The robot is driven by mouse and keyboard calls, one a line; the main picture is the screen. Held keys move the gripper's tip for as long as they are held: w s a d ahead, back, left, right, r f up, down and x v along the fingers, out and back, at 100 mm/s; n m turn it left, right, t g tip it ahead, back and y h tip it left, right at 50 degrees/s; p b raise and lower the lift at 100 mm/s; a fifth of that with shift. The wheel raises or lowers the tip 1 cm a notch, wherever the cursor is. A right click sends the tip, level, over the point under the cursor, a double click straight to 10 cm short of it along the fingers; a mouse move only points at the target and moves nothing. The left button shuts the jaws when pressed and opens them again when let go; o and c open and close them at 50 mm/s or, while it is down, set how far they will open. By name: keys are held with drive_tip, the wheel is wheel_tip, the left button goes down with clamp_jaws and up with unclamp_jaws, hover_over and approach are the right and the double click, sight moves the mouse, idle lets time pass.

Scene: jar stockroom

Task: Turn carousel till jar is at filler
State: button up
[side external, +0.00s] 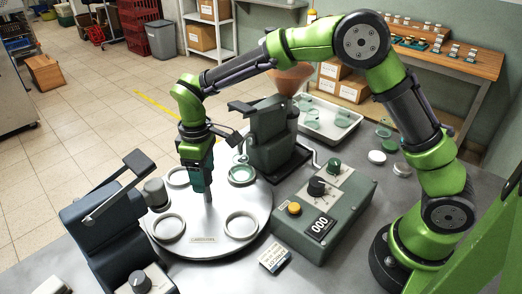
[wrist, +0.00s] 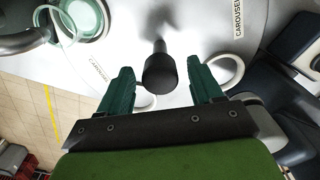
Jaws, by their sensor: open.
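The round white carousel (side external: 204,247) carries several ring seats. A green-tinted jar (side external: 241,174) sits in the back right seat, beside the dark filler (side external: 272,135) with its brown funnel; whether it is exactly under the spout I cannot tell. The jar also shows at the top left of the wrist view (wrist: 86,16). A black upright knob (wrist: 160,73) stands on the carousel. My gripper (side external: 205,187) is open above the carousel, fingers pointing down. In the wrist view the knob lies between the two open teal fingers (wrist: 163,72), with gaps on both sides.
A dark blue machine (side external: 95,225) with a lever stands at the left edge of the carousel. A green control box (side external: 325,205) with a counter reading 000 stands at right. A white tray (side external: 310,128) of green pieces lies behind, and a small label card (side external: 273,258) lies in front.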

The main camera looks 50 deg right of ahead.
wheel_tip(320, 180, up, 17)
idle(0.6)
drive_tip(key=shift+f, duration=0.1)
drive_tip(key=s+d+f+m+t+y, duration=0.1)
drive_tip(key=s+d+m+t, duration=0.2)
drive_tip(key=s, duration=0.7)
drive_tip(key=s+d+f+m+t+y, duration=0.1)
drive_tip(key=s+d+m+t, duration=0.3)
drive_tip(key=s+d+m, duration=0.3)
drive_tip(key=s+d, duration=0.4)
drive_tip(key=shift+s+d+m, duration=0.25)
drive_tip(key=shift+d+m, duration=0.15)
